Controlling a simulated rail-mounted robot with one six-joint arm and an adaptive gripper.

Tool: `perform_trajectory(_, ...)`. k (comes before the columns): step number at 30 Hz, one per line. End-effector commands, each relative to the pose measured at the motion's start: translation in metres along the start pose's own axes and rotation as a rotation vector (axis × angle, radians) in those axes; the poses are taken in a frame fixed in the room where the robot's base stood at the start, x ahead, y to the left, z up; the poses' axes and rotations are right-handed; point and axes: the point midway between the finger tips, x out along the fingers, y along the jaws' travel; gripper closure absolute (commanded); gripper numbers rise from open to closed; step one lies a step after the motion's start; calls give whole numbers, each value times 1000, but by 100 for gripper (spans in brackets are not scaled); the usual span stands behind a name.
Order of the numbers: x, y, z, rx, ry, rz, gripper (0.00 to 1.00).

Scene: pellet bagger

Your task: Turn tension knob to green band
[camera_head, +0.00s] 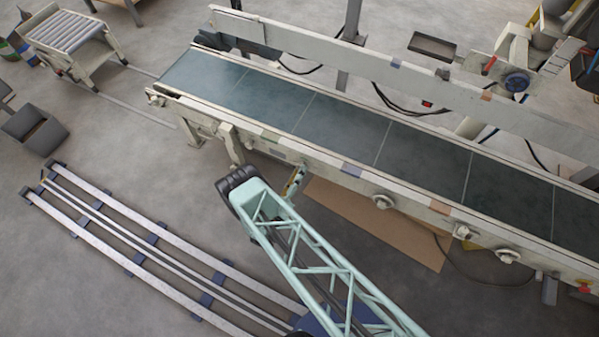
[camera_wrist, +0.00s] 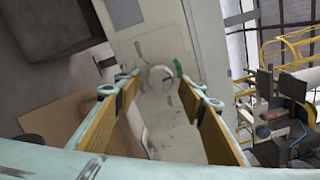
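In the wrist view a pale round knob (camera_wrist: 160,77) sits on a light machine panel, between and beyond my fingertips. A small green band (camera_wrist: 178,67) curves along its upper right side. A pointer on the knob is too faint to make out. My gripper (camera_wrist: 160,90) is open, its two tan-padded fingers apart on either side of the knob, with nothing held. Contact with the knob cannot be told. In the head view my gripper (camera_head: 294,181) is small, beside the near side of the conveyor; the knob cannot be made out there.
The conveyor (camera_head: 335,125) with its dark belt runs across the head view, with several round fittings (camera_head: 382,201) on its near side. A brown sheet (camera_head: 375,222) lies on the floor below it. A roller stand (camera_head: 70,36) is at upper left.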

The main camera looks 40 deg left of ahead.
Motion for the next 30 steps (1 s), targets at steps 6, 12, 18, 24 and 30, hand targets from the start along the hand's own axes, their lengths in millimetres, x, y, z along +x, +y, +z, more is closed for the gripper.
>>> perform_trajectory(6, -19, 1, 1, -1, -3, 2, 63)
perform_trajectory(12, -40, 1, 1, -1, -2, 2, 63)
perform_trajectory(18, -61, 0, 1, -1, -2, 1, 63)
perform_trajectory(24, -82, 0, 1, -1, -2, 1, 63)
perform_trajectory(30, -99, 0, 1, -1, -2, 1, 63)
